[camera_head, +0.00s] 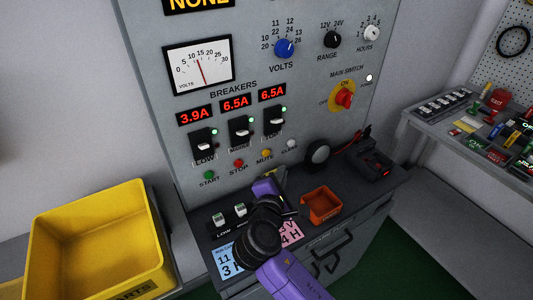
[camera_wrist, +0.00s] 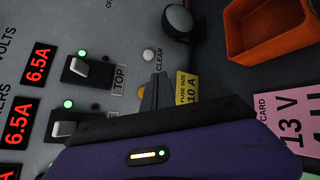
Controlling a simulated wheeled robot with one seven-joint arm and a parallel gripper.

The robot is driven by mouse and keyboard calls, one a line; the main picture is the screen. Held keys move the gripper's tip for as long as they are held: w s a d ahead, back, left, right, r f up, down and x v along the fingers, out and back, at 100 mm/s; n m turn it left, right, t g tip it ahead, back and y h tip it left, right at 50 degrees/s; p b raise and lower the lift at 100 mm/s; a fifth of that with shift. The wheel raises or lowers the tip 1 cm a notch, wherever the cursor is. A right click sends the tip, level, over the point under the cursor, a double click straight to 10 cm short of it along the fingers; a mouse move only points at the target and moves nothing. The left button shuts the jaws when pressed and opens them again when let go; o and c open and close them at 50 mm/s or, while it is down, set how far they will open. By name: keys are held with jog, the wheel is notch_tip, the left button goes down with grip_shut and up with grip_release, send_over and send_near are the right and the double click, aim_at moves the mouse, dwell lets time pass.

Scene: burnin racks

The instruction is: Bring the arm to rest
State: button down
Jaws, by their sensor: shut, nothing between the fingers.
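My gripper (camera_head: 281,173) is in front of the lower part of the grey test panel (camera_head: 180,125), above its dark shelf. My purple and black arm reaches up to it from the bottom of the head view. In the wrist view the gripper's fingers (camera_wrist: 156,92) are together and hold nothing. They point toward the panel near the clear button (camera_wrist: 149,55) and a yellow fuse-size label (camera_wrist: 188,88). Whether the fingertips touch the panel cannot be told. My arm hides part of the shelf and its cards.
An orange tray (camera_head: 321,205) lies right of my gripper on the shelf. A pink card (camera_head: 291,233) and a blue card (camera_head: 224,258) lie near my arm. A yellow bin (camera_head: 100,240) stands left. A cluttered bench (camera_head: 455,120) is at right.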

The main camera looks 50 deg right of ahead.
dwell(0.3)
jog(key=a+t+y, duration=0.2)
jog(key=a, duration=0.2)
jog(key=w+a+m+t+y, duration=0.1)
jog(key=a+t+y, duration=0.2)
jog(key=a, duration=0.1)
jog(key=w+a+m+t+y, duration=0.1)
jog(key=a+t+y, duration=0.1)
jog(key=a, duration=0.1)
jog(key=shift+w+a+r+y, duration=0.15)
jog(key=shift+a+y, duration=0.15)
jog(key=shift+a, duration=0.1)
jog(key=s+a+m+t+y, duration=0.2)
jog(key=s+a+m+y, duration=0.5)
jog(key=s, duration=0.7)
jog(key=s+a+r+m+g, duration=0.1)
jog(key=s, duration=0.8)
jog(key=s+a+m+g+h, duration=0.1)
jog(key=s+m, duration=0.1)
jog(key=s, duration=0.7)
jog(key=shift+r, duration=0.35)
